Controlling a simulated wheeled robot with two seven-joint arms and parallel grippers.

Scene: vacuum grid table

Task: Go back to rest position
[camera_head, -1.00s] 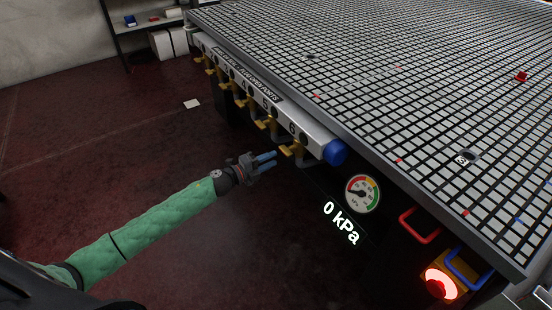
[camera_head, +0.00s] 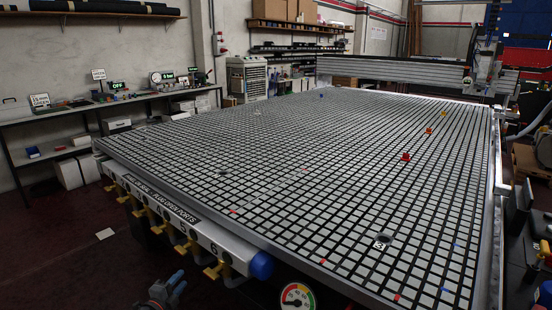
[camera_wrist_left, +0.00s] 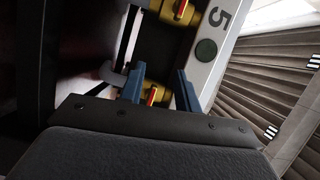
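My left gripper (camera_head: 172,286) shows at the bottom edge of the head view, low in front of the vacuum grid table (camera_head: 270,205). In the left wrist view its two blue fingers (camera_wrist_left: 160,90) stand apart with nothing held between them. Yellow valves with red-marked handles (camera_wrist_left: 150,92) show behind the fingers, near the rail marked 5 (camera_wrist_left: 217,17); I cannot tell how far off they are. My right gripper is not in view.
The valve rail (camera_head: 185,225) with several yellow valves and a blue end cap (camera_head: 261,265) runs along the table's near left side. A pressure gauge (camera_head: 297,299) sits below. A workbench (camera_head: 100,103) stands against the left wall. Open floor (camera_head: 60,250) lies at lower left.

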